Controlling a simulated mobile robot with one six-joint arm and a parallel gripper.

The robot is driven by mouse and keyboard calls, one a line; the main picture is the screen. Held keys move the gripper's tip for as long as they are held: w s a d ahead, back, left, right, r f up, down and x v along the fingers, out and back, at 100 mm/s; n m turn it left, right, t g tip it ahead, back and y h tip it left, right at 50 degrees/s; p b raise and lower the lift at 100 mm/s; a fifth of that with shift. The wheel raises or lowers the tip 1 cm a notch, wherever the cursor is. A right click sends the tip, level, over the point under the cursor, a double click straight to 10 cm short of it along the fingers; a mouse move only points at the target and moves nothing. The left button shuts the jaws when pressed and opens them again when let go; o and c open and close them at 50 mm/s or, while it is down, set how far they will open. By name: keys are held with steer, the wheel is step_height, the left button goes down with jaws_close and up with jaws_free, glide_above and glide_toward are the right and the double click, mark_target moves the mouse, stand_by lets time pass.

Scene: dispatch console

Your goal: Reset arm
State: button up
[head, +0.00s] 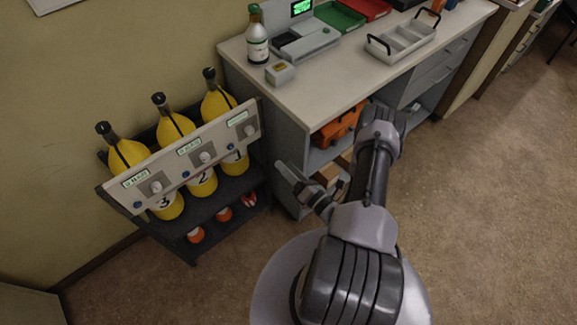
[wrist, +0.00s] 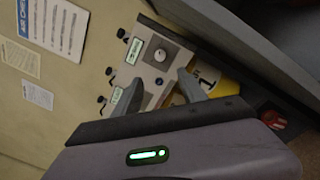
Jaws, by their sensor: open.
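My arm is folded in front of the rack and the desk in the head view. My gripper (head: 283,178) is beside the right end of the rack, apart from it as far as I can tell; its fingers are small and partly unclear there. In the wrist view my gripper (wrist: 158,103) is open, with two grey fingers spread and nothing seen between them. Beyond the fingers is the pale control panel (wrist: 145,72) with a round knob (wrist: 160,55). The yellow cylinder marked 1 (wrist: 215,78) shows behind the right finger.
The rack (head: 222,205) holds three yellow cylinders behind the panel (head: 220,145). The desk (head: 335,80) stands close on the right, with a bottle (head: 257,45) and a grey tray (head: 402,42). An orange case (head: 335,130) is underneath. Floor (head: 480,190) is clear at right.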

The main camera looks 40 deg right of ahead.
steer(key=shift+s, duration=0.25)
